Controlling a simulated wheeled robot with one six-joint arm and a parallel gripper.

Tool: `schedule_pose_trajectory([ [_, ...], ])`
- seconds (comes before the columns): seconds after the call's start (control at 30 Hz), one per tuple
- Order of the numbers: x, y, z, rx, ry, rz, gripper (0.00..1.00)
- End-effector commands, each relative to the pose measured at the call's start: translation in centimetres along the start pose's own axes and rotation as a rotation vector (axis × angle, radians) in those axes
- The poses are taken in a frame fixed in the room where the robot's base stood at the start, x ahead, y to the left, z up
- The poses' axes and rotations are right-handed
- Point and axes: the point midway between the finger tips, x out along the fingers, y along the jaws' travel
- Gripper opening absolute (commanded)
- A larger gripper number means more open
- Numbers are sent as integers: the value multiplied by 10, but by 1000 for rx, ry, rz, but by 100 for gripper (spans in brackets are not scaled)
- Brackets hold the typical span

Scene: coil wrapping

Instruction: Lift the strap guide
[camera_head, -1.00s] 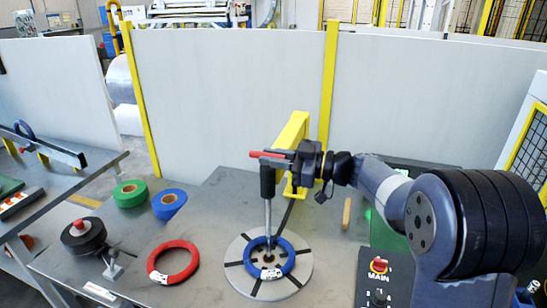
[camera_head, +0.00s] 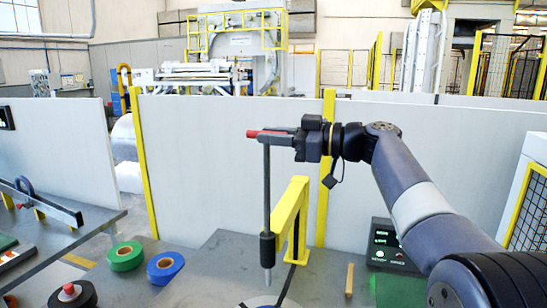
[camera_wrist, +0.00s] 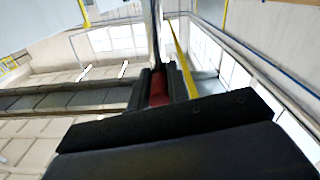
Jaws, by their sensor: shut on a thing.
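The strap guide is a grey vertical rod (camera_head: 267,190) with a red handle (camera_head: 256,133) at its top. It runs down through a black sleeve (camera_head: 267,249) at the end of a yellow bracket, and a long stretch of rod stands above the sleeve. My gripper (camera_head: 275,136) is shut on the red handle from the right, high in front of the white partition. In the wrist view the handle (camera_wrist: 158,88) sits between the two dark fingers.
The yellow bracket (camera_head: 289,213) stands right behind the rod. A green roll (camera_head: 125,256) and a blue roll (camera_head: 165,267) lie at the left. A wooden-coloured stick (camera_head: 349,280) and a control box (camera_head: 391,246) are at the right. A white partition (camera_head: 230,170) closes the back.

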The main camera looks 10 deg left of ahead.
Motion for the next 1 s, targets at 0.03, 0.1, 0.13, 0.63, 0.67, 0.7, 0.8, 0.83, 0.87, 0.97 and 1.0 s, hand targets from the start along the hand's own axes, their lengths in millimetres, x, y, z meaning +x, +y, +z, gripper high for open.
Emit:
schedule_pose_trajectory([
  [0.03,0,2,-8,-4,1,2,0],
  [0.1,0,3,-12,-3,0,2,0],
  [0.13,0,3,-13,-3,0,2,0],
  [0.63,0,4,-19,-7,6,6,24],
  [0.67,0,4,-19,-6,5,5,27],
  [0.7,0,4,-18,-5,4,4,30],
  [0.8,0,4,-17,-3,3,3,38],
  [0.83,0,4,-16,-3,2,3,38],
  [0.87,0,4,-16,-2,2,2,38],
  [0.97,0,3,-15,-2,1,2,38],
  [1.0,0,3,-15,-1,1,2,38],
])
